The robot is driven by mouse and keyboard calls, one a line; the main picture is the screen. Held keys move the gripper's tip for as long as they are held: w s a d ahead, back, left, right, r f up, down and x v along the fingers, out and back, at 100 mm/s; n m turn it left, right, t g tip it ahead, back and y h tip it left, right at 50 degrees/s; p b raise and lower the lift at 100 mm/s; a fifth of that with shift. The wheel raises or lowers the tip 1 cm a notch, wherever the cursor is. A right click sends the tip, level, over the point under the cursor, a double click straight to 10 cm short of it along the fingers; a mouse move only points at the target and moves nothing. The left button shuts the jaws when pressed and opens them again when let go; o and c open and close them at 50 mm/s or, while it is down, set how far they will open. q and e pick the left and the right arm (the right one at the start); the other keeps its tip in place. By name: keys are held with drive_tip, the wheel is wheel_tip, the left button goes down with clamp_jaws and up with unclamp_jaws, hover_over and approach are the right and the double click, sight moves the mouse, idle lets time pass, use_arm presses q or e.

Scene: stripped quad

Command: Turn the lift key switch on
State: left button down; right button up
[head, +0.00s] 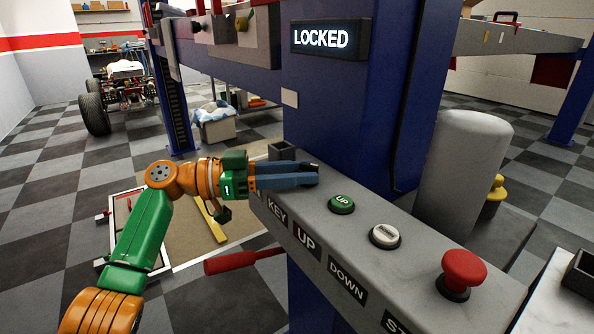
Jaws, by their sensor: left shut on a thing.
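The grey control panel (420,257) of the lift carries a KEY label (277,210) at its left end. My left gripper (314,175) reaches in from the left, with its blue-grey fingers closed over the panel top above that label. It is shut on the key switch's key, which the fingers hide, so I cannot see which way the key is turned. A lit display (321,39) on the blue post reads LOCKED. My right gripper is not in view.
To the right on the panel are a green UP button (341,204), a white DOWN button (385,236) and a red mushroom button (462,272). A small dark open box (282,151) sits behind my fingers. A red lever (232,262) sticks out below, left of the post.

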use_arm(q)
drive_tip(key=shift+c, duration=2.4)
unclamp_jaws()
drive_tip(key=shift+d, duration=0.1)
drive_tip(key=s+a+b, duration=0.1)
drive_tip(key=a, duration=0.6)
